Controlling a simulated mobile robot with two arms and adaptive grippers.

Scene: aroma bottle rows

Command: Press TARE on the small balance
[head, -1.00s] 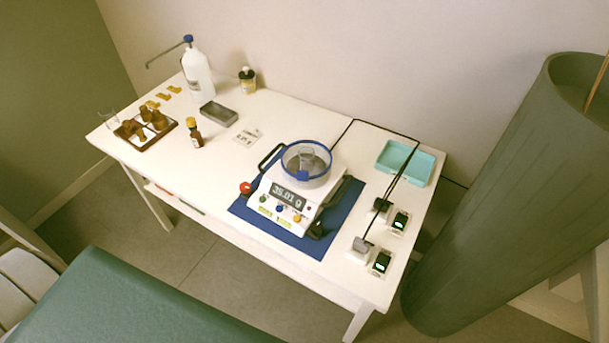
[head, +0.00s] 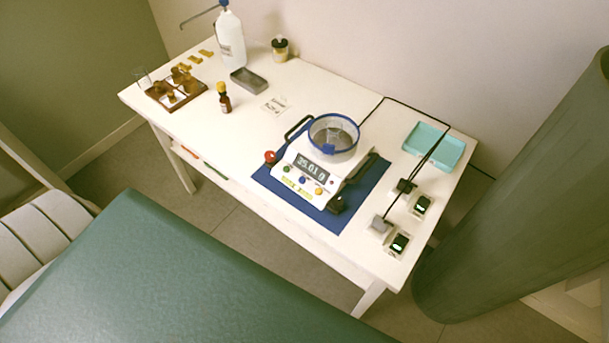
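The small balance (head: 312,185) is white and stands on a blue mat (head: 270,184) on the white table. Its lit display (head: 311,167) reads about 35.01 g. Coloured buttons sit on its front panel, including a green one, a blue one and a yellow one; their labels are too small to read. A red knob (head: 270,156) is at the left side of the balance. Neither of my grippers is in view.
On the table (head: 240,135) are an amber bottle (head: 223,98), a brown rack (head: 176,92), a white pump bottle (head: 230,40), a grey tray (head: 249,79), a teal tray (head: 434,145) and black cables. A green padded surface (head: 160,270) fills the lower left.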

